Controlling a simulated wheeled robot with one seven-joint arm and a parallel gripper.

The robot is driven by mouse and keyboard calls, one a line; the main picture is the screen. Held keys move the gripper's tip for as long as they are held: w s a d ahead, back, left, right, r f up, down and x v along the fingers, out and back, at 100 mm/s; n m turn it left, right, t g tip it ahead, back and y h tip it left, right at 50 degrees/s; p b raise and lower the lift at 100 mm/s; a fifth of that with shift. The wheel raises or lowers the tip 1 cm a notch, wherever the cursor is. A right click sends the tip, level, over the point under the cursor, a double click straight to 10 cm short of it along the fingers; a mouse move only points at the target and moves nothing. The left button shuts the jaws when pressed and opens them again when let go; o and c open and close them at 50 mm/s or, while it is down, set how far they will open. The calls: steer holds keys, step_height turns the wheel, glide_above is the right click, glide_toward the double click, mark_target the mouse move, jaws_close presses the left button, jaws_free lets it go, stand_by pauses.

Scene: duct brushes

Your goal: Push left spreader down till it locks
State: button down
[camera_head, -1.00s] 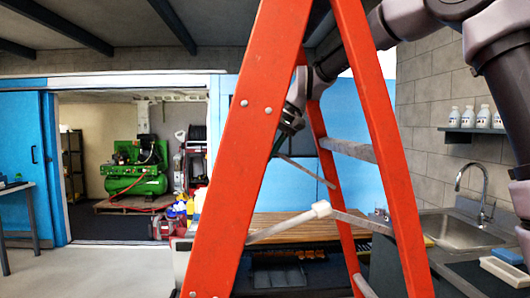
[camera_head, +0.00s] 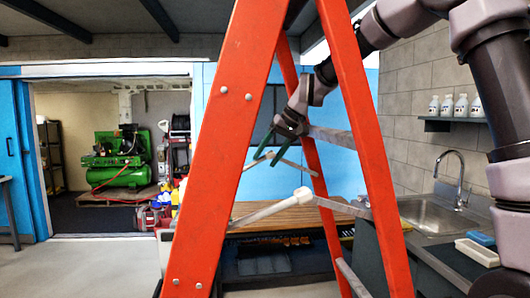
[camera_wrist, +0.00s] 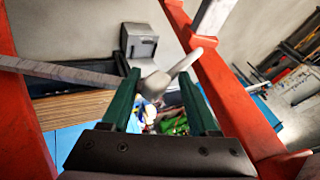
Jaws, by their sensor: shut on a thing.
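A red stepladder (camera_head: 228,140) fills the middle of the head view. Its near spreader (camera_head: 268,210) has a pale rounded hinge and bends upward there. A far spreader (camera_head: 300,167) shows as a thin pale bar behind it. My gripper (camera_head: 267,160) has green fingers beside the far spreader, between the ladder legs. In the wrist view a pale spreader hinge (camera_wrist: 156,83) lies between my two fingers (camera_wrist: 162,95), and I am shut on it. A flat bar runs left from it and a short tube runs up and right. Which spreader is left I cannot tell for sure.
Red ladder rails stand close on both sides of my gripper, with a grey rung (camera_head: 332,136) beside it. Behind are a wooden-topped bench (camera_head: 300,217), a sink (camera_head: 425,212) at the right and a green compressor (camera_head: 118,170) at the left.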

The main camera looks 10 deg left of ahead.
steer(key=shift+s+d+f, duration=0.1)
steer(key=shift+f, duration=0.45)
steer(key=c, duration=0.6)
jaws_free()
steer(key=shift+a+r, duration=0.2)
steer(key=shift+d+r, duration=0.15)
steer(key=shift+r, duration=0.1)
steer(key=v, duration=1)
steer(key=shift+r, duration=0.1)
